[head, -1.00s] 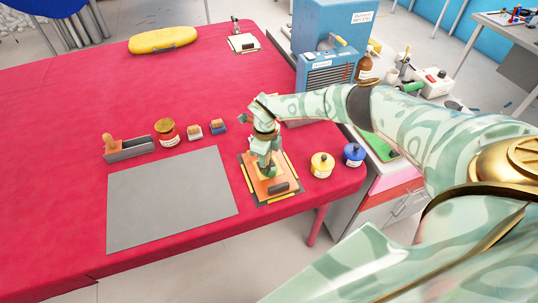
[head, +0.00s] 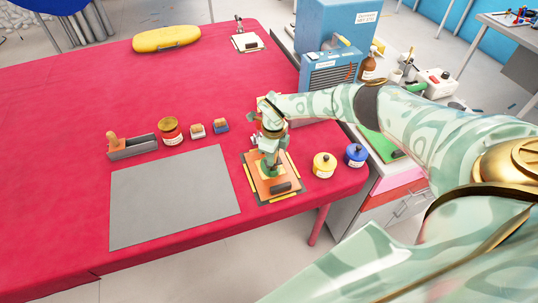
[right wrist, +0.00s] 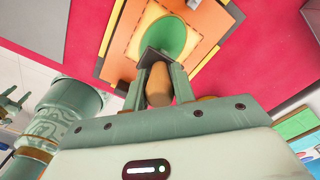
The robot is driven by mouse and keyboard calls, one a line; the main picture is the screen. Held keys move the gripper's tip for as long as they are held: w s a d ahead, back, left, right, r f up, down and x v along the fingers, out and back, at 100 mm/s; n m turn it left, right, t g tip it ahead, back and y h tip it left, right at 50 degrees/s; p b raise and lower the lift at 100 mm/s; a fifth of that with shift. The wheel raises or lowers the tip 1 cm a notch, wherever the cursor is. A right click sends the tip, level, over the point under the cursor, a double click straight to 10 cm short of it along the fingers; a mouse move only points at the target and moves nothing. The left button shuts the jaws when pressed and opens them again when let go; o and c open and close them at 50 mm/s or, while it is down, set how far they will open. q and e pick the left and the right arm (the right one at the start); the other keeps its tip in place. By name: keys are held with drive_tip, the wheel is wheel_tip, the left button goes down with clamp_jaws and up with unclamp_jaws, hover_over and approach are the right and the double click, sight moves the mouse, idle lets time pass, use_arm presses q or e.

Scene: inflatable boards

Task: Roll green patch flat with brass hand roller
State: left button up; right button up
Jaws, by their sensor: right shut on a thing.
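My right gripper (head: 269,163) reaches down over the orange board (head: 262,191) near the table's front right. In the right wrist view it (right wrist: 160,88) is shut on the wooden handle of the hand roller (right wrist: 158,84). A dark grey part shows just beyond the handle; the brass of the roller cannot be made out. The green patch (right wrist: 172,38) is an oval on a yellow-ringed area of the board, right ahead of the fingertips. In the head view the gripper mostly covers the patch. Whether the roller touches it, I cannot tell.
A dark block (head: 286,187) sits on the board's front part. Yellow (head: 323,166) and blue (head: 354,156) pots stand to its right. A grey sheet (head: 175,198) lies to its left.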

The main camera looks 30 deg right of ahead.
drive_tip(key=shift+s+d, duration=0.25)
drive_tip(key=shift+d, duration=0.7)
drive_tip(key=shift+w+a, duration=0.2)
drive_tip(key=shift+a, duration=0.6)
drive_tip(key=shift+w+a, duration=0.2)
drive_tip(key=shift+a, duration=0.65)
drive_tip(key=shift+w+a, duration=0.2)
drive_tip(key=shift+a, duration=0.6)
wheel_tip(320, 180, up, 7)
drive_tip(key=p, duration=0.6)
